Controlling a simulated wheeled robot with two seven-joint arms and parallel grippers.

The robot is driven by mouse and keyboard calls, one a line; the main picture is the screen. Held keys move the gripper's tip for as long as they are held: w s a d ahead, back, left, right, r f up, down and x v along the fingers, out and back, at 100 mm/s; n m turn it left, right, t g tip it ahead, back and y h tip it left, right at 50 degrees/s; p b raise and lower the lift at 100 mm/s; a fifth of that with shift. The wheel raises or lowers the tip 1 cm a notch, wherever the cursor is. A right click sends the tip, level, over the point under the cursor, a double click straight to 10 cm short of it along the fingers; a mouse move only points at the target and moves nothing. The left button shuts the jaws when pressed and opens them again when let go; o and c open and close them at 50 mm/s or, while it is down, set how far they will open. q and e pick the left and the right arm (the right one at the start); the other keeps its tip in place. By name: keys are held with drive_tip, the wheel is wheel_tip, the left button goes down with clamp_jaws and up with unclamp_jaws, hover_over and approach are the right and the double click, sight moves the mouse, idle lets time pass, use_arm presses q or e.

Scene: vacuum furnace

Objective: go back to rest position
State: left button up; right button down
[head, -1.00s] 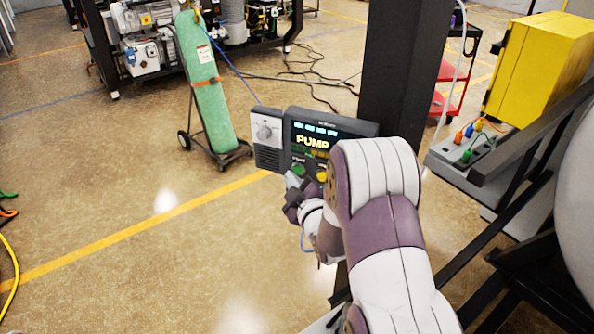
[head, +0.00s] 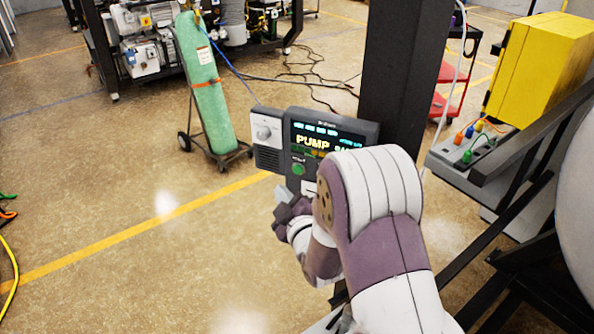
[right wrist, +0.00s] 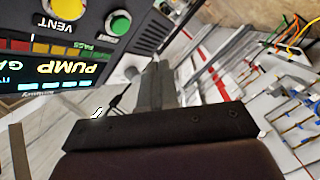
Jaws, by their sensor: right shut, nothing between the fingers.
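My right gripper (head: 281,196) is shut and empty, just below and in front of the control panel (head: 330,130). Its shut fingers (right wrist: 154,84) also show in the right wrist view, apart from the panel. The panel has a lit display reading "PUMP" and a green button (head: 298,169). My right forearm covers the panel's lower right part in the head view. In the right wrist view the panel appears turned over, with the green button (right wrist: 118,23) and a yellow button (right wrist: 68,8) by the word "VENT". My left gripper is out of view.
A black post (head: 402,75) stands behind the panel. A green gas cylinder (head: 207,95) stands on a wheeled cart at left. A yellow box (head: 540,65) and dark frame bars are at right. Open floor (head: 110,190) lies left of my arm.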

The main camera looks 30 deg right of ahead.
idle(0.3)
drive_tip(key=s+a+f+m+g+y+b, duration=0.1)
drive_tip(key=s+f+m+g, duration=0.2)
drive_tip(key=s+f+g, duration=0.3)
drive_tip(key=s+a+f+m+g+y+b, duration=0.1)
drive_tip(key=s+a+f+m+g, duration=0.15)
drive_tip(key=f+m+g, duration=0.4)
drive_tip(key=s+a+f+n+g+y+b, duration=0.1)
drive_tip(key=s+a+f+n+g+b, duration=0.1)
drive_tip(key=s+a, duration=0.5)
drive_tip(key=s+g+b, duration=0.1)
drive_tip(key=s+b, duration=0.1)
drive_tip(key=shift+s+a+f+b, duration=0.15)
drive_tip(key=shift+s+a+b, duration=0.05)
drive_tip(key=shift+b, duration=0.1)
idle(0.6)
